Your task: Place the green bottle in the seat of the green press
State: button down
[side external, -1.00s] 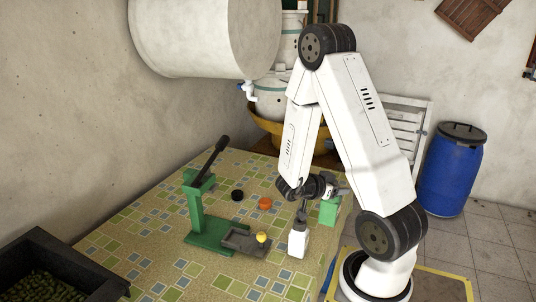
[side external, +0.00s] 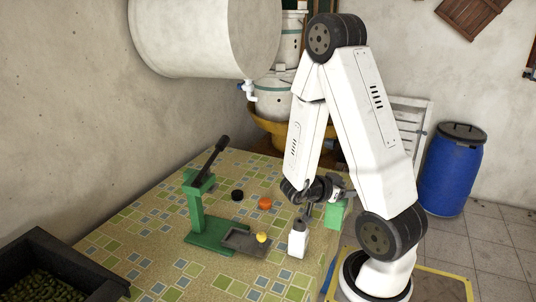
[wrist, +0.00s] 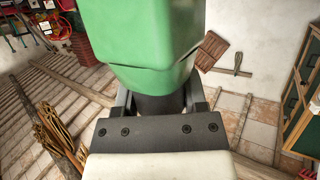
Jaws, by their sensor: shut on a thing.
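The green bottle (side external: 337,214) is at the right side of the table in the side view, partly behind my arm. In the wrist view the bottle (wrist: 140,45) fills the top middle. My gripper (wrist: 158,101) is shut around its dark neck, and its lower part is out of frame. In the side view my gripper (side external: 338,198) is small and partly hidden. The green press (side external: 197,212) stands left of the gripper, well apart from it, with a raised black lever. The press's seat is not clearly distinguishable; the green base is empty.
A white bottle (side external: 298,241) stands between press and gripper, near the table's front edge. A grey tray (side external: 238,241) and a yellow ball (side external: 262,238) are by the press base. Black (side external: 237,195) and orange (side external: 265,203) round pieces lie behind. A dark crate (side external: 60,262) is at left.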

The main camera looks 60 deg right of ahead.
jog(key=shift+w, duration=0.1)
jog(key=shift+w+d+n+t+h, duration=0.2)
jog(key=shift+w+n+t+h, duration=0.15)
jog(key=shift+w, duration=0.2)
jog(key=w+n+t, duration=1)
jog(key=w+t, duration=0.2)
jog(key=w, duration=0.6)
jog(key=w+a+f+n+t+y, duration=0.2)
jog(key=w+a+n+t+y, duration=0.4)
jog(key=w, duration=0.5)
jog(key=shift+w+a+f+n+t, duration=0.4)
jog(key=shift+a+n+t, duration=0.45)
jog(key=shift+a+n, duration=0.5)
jog(key=shift+d, duration=0.25)
jog(key=shift+f, duration=2.2)
